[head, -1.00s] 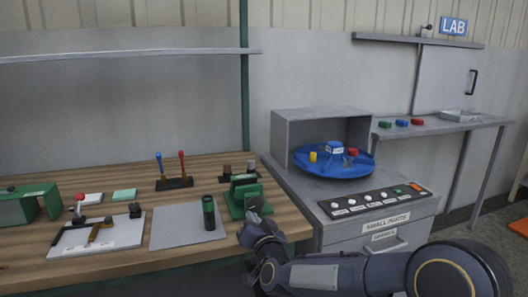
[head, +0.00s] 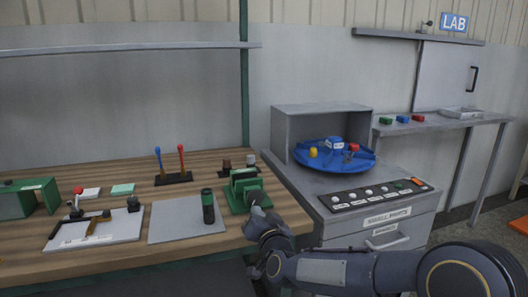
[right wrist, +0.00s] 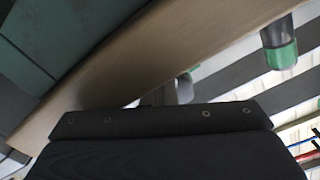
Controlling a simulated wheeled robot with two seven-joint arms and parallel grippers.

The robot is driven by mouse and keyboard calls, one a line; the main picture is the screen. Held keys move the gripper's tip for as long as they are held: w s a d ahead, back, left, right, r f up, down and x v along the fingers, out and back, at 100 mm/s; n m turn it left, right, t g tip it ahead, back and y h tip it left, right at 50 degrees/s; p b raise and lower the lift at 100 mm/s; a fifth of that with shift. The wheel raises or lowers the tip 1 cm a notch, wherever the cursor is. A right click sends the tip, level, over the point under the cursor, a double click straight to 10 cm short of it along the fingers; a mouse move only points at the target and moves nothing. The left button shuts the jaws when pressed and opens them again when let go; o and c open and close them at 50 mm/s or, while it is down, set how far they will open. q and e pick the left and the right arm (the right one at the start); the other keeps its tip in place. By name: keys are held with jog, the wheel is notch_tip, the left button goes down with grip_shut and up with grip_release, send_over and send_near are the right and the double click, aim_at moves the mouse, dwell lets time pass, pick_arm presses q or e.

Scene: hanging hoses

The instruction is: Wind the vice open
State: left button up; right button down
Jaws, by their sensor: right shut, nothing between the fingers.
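The green vice (head: 241,194) stands at the front right of the wooden bench, with upright green jaw plates and a visible gap between them. A round dark grey part shows at its front, close to my right gripper. My right gripper (head: 257,207) is shut and empty at the bench's front edge, at the vice's front; whether it touches the vice cannot be told. The vice's handle is not clear behind the gripper. The right wrist view shows mostly the dark gripper body and the bench. My left gripper is not in view.
A dark cylinder (head: 208,207) stands on a grey mat (head: 170,221) left of the vice. Small cups (head: 227,166) stand behind it. Right of the bench is a grey cabinet (head: 300,183) with a blue turntable (head: 335,163) and a button panel (head: 375,194).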

jog(key=shift+w+d+r, duration=0.1)
jog(key=shift+r, duration=0.3)
jog(key=shift+f+b, duration=0.5)
jog(key=shift+b, duration=0.05)
jog(key=b+v, duration=0.1)
jog(key=v, duration=0.5)
jog(key=shift+f+b, duration=0.2)
jog(key=shift+b, duration=0.15)
